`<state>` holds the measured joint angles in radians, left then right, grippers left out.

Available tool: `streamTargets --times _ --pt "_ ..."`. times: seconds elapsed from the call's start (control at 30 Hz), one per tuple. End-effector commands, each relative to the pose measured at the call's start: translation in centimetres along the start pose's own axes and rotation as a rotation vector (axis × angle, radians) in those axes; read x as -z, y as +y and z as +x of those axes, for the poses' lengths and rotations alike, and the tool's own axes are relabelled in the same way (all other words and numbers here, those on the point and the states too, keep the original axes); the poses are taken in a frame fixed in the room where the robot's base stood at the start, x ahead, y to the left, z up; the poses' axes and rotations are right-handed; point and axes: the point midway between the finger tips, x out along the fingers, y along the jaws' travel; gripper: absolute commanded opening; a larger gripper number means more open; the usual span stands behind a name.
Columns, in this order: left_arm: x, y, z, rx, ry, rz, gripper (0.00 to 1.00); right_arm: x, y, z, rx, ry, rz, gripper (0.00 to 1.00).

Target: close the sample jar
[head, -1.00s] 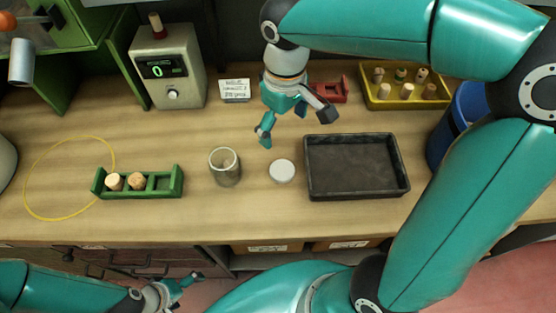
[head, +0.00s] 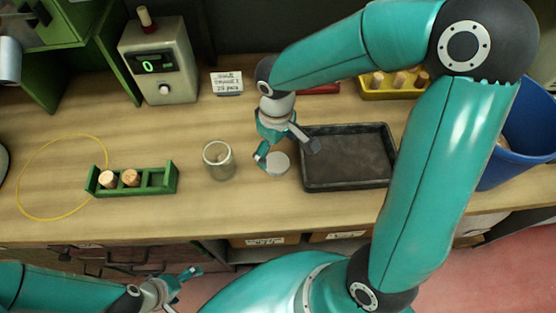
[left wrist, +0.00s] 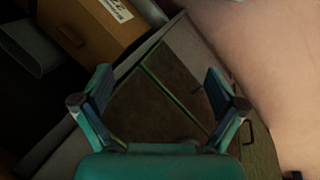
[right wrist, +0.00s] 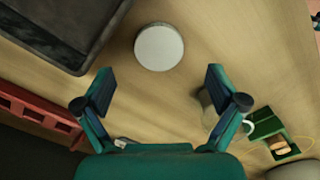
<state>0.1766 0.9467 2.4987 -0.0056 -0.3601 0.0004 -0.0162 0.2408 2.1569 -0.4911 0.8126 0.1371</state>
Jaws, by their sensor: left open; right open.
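The open glass sample jar (head: 218,162) stands upright on the bench, right of the green rack. A pale round lid (head: 278,163) lies flat on the bench between the jar and the black tray. My right gripper (head: 287,151) is open above the lid, one finger overlapping its left edge in the head view. In the right wrist view the lid (right wrist: 159,47) sits beyond the open fingertips, roughly centred between them, and the jar (right wrist: 208,106) is partly hidden behind the right finger. My left gripper (head: 190,276) is open and empty, low in front of the bench.
The black tray (head: 310,181) stands close to the lid's right. The green rack (head: 160,190) holds two corks. A scale (head: 160,62), a small sign (head: 227,83) and a yellow cork tray (head: 375,95) stand behind. A blue bin (head: 525,140) is at right.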

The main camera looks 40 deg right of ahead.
Motion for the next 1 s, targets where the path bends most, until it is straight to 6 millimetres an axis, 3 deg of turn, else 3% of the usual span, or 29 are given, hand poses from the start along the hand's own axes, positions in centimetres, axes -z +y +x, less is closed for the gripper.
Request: streamTargets --times 0.37,0.7,1.0 --pt "0.0 0.0 -0.1 0.000 0.000 0.000 0.96 0.0 0.0 0.3 0.000 -0.002 -0.001 0.95" --pt "0.0 0.3 -0.7 0.000 0.000 0.000 0.96 0.1 0.1 4.6 0.000 -0.004 -0.002 0.95" --pt "0.0 0.3 -0.7 0.000 0.000 0.000 0.96 0.1 0.1 5.3 0.001 0.000 -0.003 0.95"
